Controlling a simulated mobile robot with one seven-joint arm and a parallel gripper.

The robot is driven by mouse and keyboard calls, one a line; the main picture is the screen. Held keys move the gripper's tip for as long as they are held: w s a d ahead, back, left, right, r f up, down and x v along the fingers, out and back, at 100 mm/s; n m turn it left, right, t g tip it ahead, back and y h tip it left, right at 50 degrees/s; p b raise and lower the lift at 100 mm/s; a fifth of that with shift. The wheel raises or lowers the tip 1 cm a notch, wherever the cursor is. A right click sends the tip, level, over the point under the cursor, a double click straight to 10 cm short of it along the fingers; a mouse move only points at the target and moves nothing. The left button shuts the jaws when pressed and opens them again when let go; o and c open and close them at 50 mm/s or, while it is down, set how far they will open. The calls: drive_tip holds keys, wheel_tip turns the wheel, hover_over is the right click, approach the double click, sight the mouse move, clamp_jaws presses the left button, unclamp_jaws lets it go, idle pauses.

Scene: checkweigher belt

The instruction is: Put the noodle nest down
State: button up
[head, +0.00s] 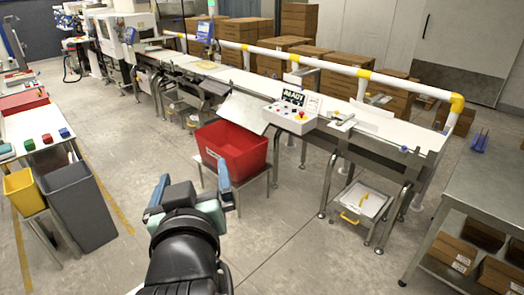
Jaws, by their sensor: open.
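My gripper (191,182) is open, with its two blue-grey fingers spread wide apart. I see nothing between the fingers. It is low in the middle of the head view, in front of a red bin (232,150) on a small stand. The right finger overlaps the bin's front in the picture; I cannot tell the distance between them. I cannot make out a noodle nest anywhere in this view. The inside of the red bin shows only in part.
The conveyor belt (385,143) runs from back left to front right, with a control box (291,117) and a yellow-white rail (345,68). A grey bin (80,205) and a yellow bin (22,190) stand left. A metal table (487,185) is right. Floor between is clear.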

drive_tip(key=s+d+r+m+t+h, duration=0.1)
drive_tip(key=s+d+r+t, duration=0.2)
drive_tip(key=r, duration=0.6)
drive_tip(key=s+d+r+m+t+h, duration=0.1)
drive_tip(key=s+d+r+t, duration=0.3)
drive_tip(key=r, duration=0.6)
drive_tip(key=s+d+r+m+t+h, duration=0.2)
drive_tip(key=s+d+r+m+t, duration=0.1)
drive_tip(key=r, duration=0.7)
drive_tip(key=s+d+t, duration=0.1)
drive_tip(key=d+t, duration=0.1)
drive_tip(key=d, duration=0.1)
drive_tip(key=shift+d+r, duration=0.15)
drive_tip(key=shift+r, duration=0.05)
drive_tip(key=shift+s, duration=0.1)
wheel_tip(320, 180, down, 3)
drive_tip(key=b, duration=0.3)
drive_tip(key=shift+f, duration=0.15)
